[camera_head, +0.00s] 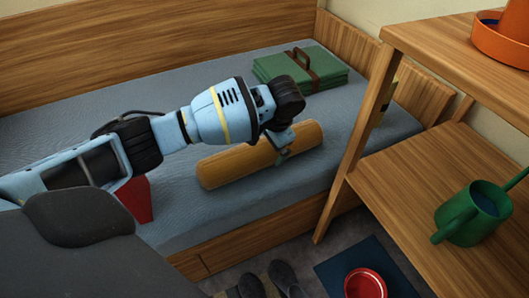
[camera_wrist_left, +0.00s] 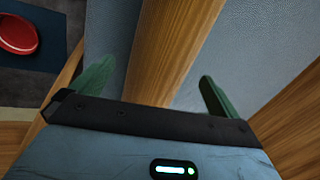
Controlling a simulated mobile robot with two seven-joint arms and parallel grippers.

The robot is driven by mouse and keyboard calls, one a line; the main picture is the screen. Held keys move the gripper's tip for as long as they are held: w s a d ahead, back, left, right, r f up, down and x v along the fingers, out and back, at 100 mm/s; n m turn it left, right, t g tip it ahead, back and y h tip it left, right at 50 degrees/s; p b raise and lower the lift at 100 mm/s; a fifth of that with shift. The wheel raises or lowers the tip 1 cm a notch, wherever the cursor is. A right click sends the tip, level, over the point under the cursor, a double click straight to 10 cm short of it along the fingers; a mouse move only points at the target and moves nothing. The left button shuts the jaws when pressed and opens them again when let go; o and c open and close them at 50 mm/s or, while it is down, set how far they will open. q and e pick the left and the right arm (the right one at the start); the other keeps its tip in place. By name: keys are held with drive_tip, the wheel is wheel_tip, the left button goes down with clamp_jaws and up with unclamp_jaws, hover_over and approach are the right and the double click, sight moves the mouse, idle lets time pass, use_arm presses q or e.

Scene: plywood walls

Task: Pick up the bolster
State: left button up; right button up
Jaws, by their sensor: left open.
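The bolster (camera_head: 235,168) is a long orange-brown cylinder with a wood-like grain, lying on the blue-grey bed (camera_head: 70,110) near its front edge. My left gripper (camera_head: 287,150) is over the bolster's right half, pointing down. In the left wrist view the bolster (camera_wrist_left: 172,45) runs between the two green fingers of my left gripper (camera_wrist_left: 157,72). The fingers are apart, with a gap on each side of the bolster. I cannot tell how far down the fingers reach around it. My right gripper is not in view.
A folded green blanket (camera_head: 325,72) with a brown strap lies behind the bolster. A wooden shelf unit (camera_head: 420,185) stands close at right, holding a green watering can (camera_head: 475,215) and an orange pot (camera_head: 500,42). A red object (camera_head: 138,200) is at left. Shoes (camera_head: 282,276) and a red bowl (camera_head: 366,284) are below.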

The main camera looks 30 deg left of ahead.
use_arm(q)
drive_tip(key=shift+w+a+f, duration=0.1)
drive_tip(key=shift+f, duration=0.3)
drive_tip(key=shift+a+f+b, duration=0.15)
drive_tip(key=shift+f+b, duration=0.2)
drive_tip(key=b+x, duration=0.2)
drive_tip(key=x, duration=0.2)
drive_tip(key=shift+f, duration=0.1)
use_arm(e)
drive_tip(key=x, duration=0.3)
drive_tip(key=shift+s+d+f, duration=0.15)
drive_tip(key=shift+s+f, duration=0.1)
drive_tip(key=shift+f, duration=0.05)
use_arm(q)
drive_tip(key=shift+c, duration=0.3)
drive_tip(key=c, duration=1.1)
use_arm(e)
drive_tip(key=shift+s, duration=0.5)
use_arm(q)
drive_tip(key=shift+r, duration=0.2)
